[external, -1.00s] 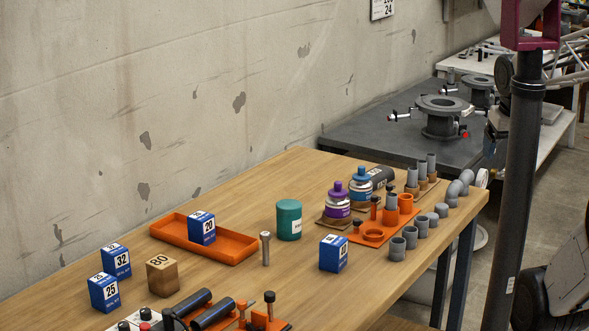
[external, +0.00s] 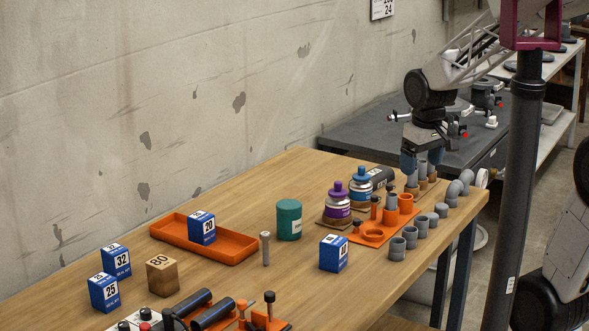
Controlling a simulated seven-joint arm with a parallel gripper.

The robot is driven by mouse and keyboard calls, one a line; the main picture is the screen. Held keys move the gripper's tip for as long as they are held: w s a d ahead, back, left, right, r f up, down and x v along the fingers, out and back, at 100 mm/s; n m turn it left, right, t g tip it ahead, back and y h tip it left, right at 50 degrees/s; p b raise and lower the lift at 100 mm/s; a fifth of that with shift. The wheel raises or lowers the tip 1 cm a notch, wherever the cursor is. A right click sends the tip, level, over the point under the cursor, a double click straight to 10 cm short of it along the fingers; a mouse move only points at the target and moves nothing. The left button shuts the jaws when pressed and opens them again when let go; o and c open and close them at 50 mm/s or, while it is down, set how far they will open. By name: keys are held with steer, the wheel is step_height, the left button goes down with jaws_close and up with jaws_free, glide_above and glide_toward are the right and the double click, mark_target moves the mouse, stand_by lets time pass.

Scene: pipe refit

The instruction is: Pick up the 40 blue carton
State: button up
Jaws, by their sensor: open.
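A blue carton (external: 333,254) stands alone on the right front part of the wooden table; its number is too small to read, so I cannot tell if it is 40. Other blue cartons read 20 (external: 201,228), standing in the orange tray, 32 (external: 116,262) and 25 (external: 104,292), both on the table at the left. My gripper (external: 419,172) is open, pointing down over the far right end of the table near the grey pipe pieces. It is well away from every blue carton.
The orange tray (external: 237,247) is near the wall. A wooden 80 block (external: 162,276), a teal canister (external: 289,220) and a metal bolt (external: 265,248) stand nearby. Bottles (external: 338,203) and an orange fixture (external: 372,238) with grey pipe pieces crowd the right end.

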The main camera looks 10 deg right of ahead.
steer(key=w+a+f+n, duration=0.2)
steer(key=w+a+f, duration=0.3)
steer(key=a, duration=0.4)
steer(key=n+g, duration=0.1)
steer(key=n, duration=0.2)
glide_above(334, 240)
step_height(334, 240, down, 10)
steer(key=shift+a+f, duration=0.15)
steer(key=shift+f, duration=0.05)
steer(key=shift+f, duration=0.1)
steer(key=shift+f, duration=1.2)
steer(key=shift+f, duration=0.1)
steer(key=shift+f, duration=2.5)
